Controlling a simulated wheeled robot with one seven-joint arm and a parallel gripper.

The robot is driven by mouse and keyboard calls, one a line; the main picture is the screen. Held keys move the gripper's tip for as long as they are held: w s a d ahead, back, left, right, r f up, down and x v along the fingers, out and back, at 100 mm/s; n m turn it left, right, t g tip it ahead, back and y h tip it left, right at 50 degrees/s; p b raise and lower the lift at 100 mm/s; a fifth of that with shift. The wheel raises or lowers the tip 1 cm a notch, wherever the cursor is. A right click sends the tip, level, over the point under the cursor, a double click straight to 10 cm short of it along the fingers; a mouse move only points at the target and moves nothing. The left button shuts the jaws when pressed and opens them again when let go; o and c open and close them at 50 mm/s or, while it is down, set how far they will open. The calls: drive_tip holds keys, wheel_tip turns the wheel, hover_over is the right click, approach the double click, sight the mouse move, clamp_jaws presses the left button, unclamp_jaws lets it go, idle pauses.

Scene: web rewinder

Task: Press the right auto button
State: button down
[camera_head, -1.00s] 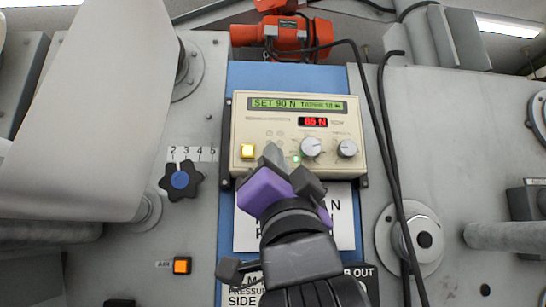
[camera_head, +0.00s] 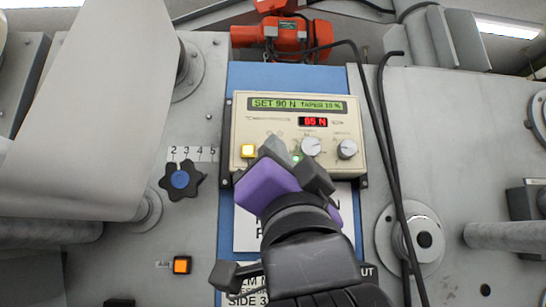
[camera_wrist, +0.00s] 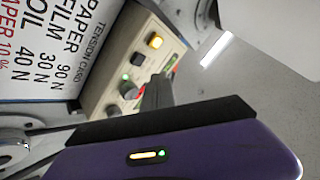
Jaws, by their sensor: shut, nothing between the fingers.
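The cream tension control panel (camera_head: 240,118) is on the blue plate in the head view. No readable "auto" label shows. My gripper (camera_head: 277,149) is shut and empty, its tips in front of the panel's lower middle, right of the yellow button, hiding part of the panel face. In the wrist view my fingertips (camera_wrist: 157,92) appear beside the knobs, with the yellow button (camera_wrist: 155,41) beyond. I cannot tell whether the tips touch the panel.
A separate orange lit button (camera_head: 182,265) is on the grey wall at lower left. A black hand knob (camera_head: 181,180) sits below a number scale. Black cables (camera_head: 388,150) hang right of the panel. A large pale web (camera_head: 90,110) fills the left.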

drive_tip(key=s, duration=0.4)
idle(0.7)
